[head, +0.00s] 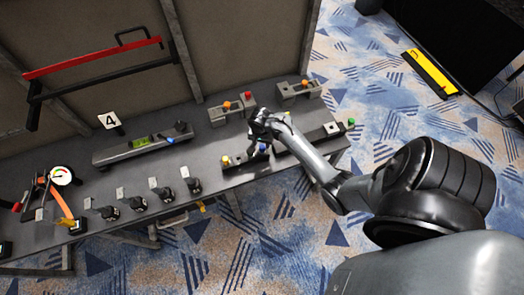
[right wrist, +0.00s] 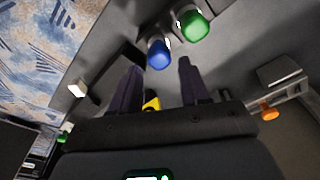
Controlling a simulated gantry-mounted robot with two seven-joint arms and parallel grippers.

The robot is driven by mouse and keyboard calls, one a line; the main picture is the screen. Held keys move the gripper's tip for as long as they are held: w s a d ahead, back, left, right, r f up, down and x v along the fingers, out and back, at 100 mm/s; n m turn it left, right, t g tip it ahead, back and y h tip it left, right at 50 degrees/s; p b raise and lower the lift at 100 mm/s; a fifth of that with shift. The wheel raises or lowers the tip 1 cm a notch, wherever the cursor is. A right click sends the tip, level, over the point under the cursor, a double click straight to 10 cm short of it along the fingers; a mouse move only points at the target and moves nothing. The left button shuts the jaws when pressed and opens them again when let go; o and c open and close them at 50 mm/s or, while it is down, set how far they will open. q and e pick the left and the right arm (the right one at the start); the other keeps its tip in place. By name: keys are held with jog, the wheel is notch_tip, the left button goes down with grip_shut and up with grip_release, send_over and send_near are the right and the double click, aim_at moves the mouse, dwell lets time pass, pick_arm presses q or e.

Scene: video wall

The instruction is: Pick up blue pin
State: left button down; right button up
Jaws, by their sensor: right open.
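The blue pin (head: 263,147) stands in a dark block at the table's front edge, partly hidden by my right gripper (head: 258,133). In the right wrist view the blue pin (right wrist: 158,54) shows just beyond the fingertips, near the gap between them, beside a green pin (right wrist: 194,25). My right gripper (right wrist: 160,68) is open, with nothing held between its two dark fingers. A yellow pin (head: 225,161) sits at the block's left end. My left gripper is not in view.
Fixtures with red and orange knobs (head: 232,108) stand behind the gripper. A long device with a green display (head: 140,142) and several dark connectors (head: 192,184) lie to the left. A green-ended part (head: 350,122) is at the table's right end.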

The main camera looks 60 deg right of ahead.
aim_at(262, 146)
jog(key=shift+d+f+b, duration=0.15)
jog(key=shift+f+b, duration=0.15)
jog(key=shift+f, duration=1.1)
jog(key=shift+d+f+b, duration=0.1)
jog(key=shift+f+b, duration=0.15)
jog(key=shift+f, duration=1.1)
jog(key=c, duration=0.8)
jog(key=shift+c, duration=0.2)
jog(key=shift+r, duration=0.1)
jog(key=shift+r, duration=0.3)
notch_tip(262, 146, up, 9)
jog(key=shift+r+p, duration=0.1)
jog(key=shift+p, duration=1)
